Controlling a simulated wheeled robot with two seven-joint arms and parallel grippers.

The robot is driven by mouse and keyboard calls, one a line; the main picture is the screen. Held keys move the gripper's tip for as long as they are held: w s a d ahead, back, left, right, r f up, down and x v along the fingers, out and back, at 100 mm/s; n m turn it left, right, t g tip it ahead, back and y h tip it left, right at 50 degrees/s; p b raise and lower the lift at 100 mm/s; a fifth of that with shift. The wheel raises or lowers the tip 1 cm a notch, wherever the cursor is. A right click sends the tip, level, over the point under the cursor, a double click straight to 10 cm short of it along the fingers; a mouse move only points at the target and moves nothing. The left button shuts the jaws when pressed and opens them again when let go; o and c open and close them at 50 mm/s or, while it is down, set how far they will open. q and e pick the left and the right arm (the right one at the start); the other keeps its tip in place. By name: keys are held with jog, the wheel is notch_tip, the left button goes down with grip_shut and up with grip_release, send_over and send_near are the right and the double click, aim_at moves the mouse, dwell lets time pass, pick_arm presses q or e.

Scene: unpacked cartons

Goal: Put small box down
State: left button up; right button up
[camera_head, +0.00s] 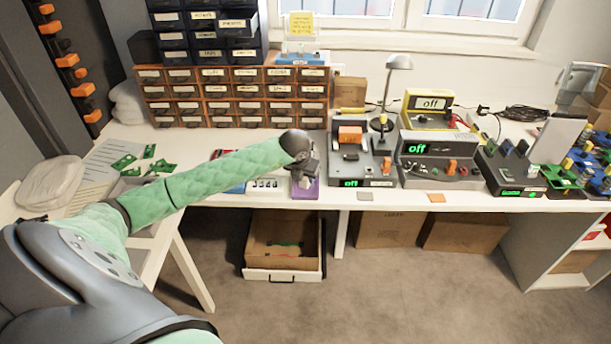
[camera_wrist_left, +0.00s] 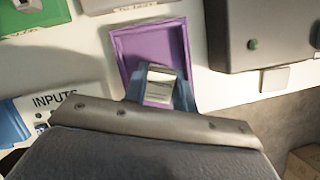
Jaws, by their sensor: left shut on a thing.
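My left gripper (camera_head: 304,178) is at the end of my outstretched left arm, over the front edge of the white worktop. In the left wrist view its fingers (camera_wrist_left: 160,90) are shut on a small pale box (camera_wrist_left: 161,78), seen end-on. The box is in front of a purple tray (camera_wrist_left: 126,45), overlapping its interior in that view. I cannot tell whether the box touches the tray. In the head view the purple tray (camera_head: 306,194) shows just below the gripper, and the box is too small to make out. My right gripper is out of view.
Grey devices (camera_head: 360,165) with green displays stand right of the tray. A board marked INPUTS (camera_wrist_left: 55,100) lies to its left. Orange drawers (camera_head: 235,97) stand behind. An open drawer (camera_head: 283,273) with a carton is below the worktop (camera_head: 390,205).

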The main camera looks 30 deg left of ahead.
pick_arm(q)
jog(key=shift+f, duration=0.1)
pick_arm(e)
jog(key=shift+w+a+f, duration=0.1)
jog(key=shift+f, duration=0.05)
pick_arm(q)
jog(key=o, duration=0.7)
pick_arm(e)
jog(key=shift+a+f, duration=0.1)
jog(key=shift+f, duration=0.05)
